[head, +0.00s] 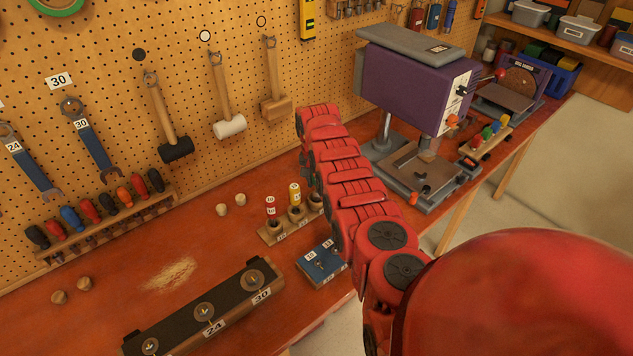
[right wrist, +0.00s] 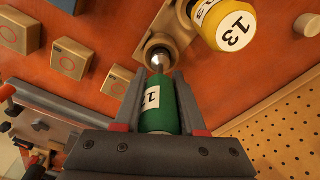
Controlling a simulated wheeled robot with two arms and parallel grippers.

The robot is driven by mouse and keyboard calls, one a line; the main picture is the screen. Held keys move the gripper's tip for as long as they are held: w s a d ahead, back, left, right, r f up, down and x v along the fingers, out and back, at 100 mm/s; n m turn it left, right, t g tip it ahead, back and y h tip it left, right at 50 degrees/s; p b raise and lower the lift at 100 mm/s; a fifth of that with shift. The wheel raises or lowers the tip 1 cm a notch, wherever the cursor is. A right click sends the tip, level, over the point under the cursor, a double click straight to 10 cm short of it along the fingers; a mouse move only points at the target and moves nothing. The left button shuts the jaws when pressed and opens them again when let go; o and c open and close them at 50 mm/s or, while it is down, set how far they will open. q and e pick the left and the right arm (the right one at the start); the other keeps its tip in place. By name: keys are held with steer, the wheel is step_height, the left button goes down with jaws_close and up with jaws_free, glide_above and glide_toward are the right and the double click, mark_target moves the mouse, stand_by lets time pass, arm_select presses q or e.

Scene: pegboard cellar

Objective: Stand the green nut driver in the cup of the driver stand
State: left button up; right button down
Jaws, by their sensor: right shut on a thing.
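The green nut driver (right wrist: 158,112), with a white number label, is held between the fingers of my right gripper (right wrist: 158,84) in the right wrist view. Its metal shaft points away from the gripper, at the round cup opening of the wooden driver stand (right wrist: 178,36). I cannot tell whether the tip is inside the cup. The driver stand (head: 273,237) in the head view holds a red-topped and a yellow-topped driver. My right arm hides the green driver and gripper there. The yellow driver (right wrist: 228,22) stands beside the cup in the wrist view. My left gripper is out of view.
A blue block (head: 322,264) with white labels lies in front of the stand. A black-topped rack (head: 232,301) lies at the front. A purple drill press (head: 415,85) stands right of my arm. Tan square blocks (right wrist: 68,64) show left of the stand in the wrist view.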

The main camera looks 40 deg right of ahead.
steer(key=shift+f, duration=0.3)
steer(key=shift+f, duration=0.1)
steer(key=shift+f+b, duration=1.05)
steer(key=shift+b, duration=0.15)
steer(key=shift+c, duration=2)
jaws_free()
